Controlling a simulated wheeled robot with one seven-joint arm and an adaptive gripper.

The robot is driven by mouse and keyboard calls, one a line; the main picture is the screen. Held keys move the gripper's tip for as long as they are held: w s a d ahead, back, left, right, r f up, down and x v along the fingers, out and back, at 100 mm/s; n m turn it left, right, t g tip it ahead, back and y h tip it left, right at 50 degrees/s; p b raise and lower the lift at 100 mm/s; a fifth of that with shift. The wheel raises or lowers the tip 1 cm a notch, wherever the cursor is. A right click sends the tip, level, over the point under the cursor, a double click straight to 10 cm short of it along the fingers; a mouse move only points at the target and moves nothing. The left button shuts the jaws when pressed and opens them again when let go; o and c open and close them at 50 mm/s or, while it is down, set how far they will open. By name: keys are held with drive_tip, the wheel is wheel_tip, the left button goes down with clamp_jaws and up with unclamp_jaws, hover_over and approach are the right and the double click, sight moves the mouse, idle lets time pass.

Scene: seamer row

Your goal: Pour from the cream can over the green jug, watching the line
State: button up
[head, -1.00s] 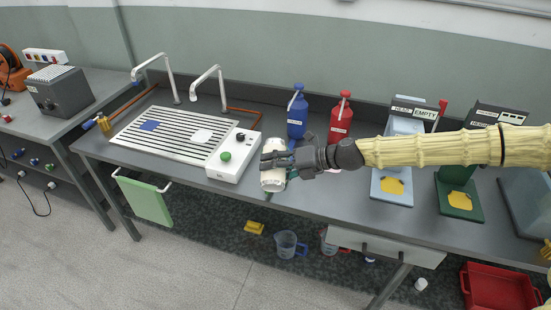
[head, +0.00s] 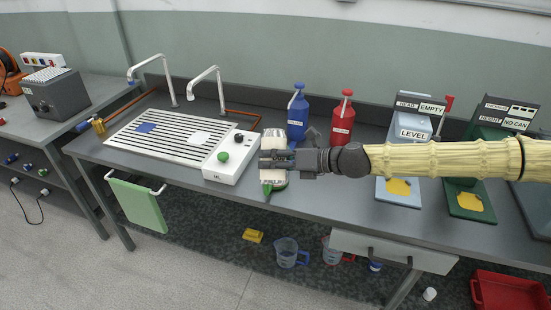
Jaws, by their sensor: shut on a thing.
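My gripper (head: 276,160) is shut on the cream can (head: 273,140) above the front part of the bench, right of the white control box. The can shows above and below the fingers, which cover its middle. Its tilt is hard to tell, and no stream is visible. A green part (head: 267,188), which looks like the green jug's handle, shows just below the can at the bench's front edge. The rest of the jug and any line on it are hidden behind the can and gripper.
The white control box (head: 233,158) and slatted drain board (head: 165,140) are to the left. A blue bottle (head: 298,115) and red bottle (head: 342,122) stand behind. Pale-blue (head: 397,192) and green (head: 470,202) stations are right. Two clear jugs are below the bench.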

drive_tip(key=shift+f+n+t+b, duration=0.1)
drive_tip(key=shift+n+t+b, duration=0.3)
drive_tip(key=shift+b, duration=0.95)
drive_tip(key=b, duration=0.2)
drive_tip(key=n+b, duration=0.1)
drive_tip(key=b, duration=0.1)
drive_tip(key=shift+s+r+t+y, duration=0.2)
drive_tip(key=shift+s+t+y, duration=0.1)
drive_tip(key=shift+b, duration=0.3)
drive_tip(key=r+n+b, duration=0.1)
drive_tip(key=b, duration=0.3)
drive_tip(key=s+r+n+t+y+b, duration=0.1)
drive_tip(key=n+b, duration=0.1)
drive_tip(key=b, duration=0.2)
drive_tip(key=shift+a, duration=0.1)
drive_tip(key=shift+b, duration=0.35)
drive_tip(key=b, duration=0.2)
drive_tip(key=n+b, duration=0.1)
drive_tip(key=b, duration=0.1)
drive_tip(key=shift+s+f+n+t+y, duration=0.1)
drive_tip(key=shift+f+n+t+y, duration=0.1)
drive_tip(key=shift+n+t+y, duration=0.15)
drive_tip(key=shift+r+b, duration=0.1)
drive_tip(key=shift+b, duration=0.45)
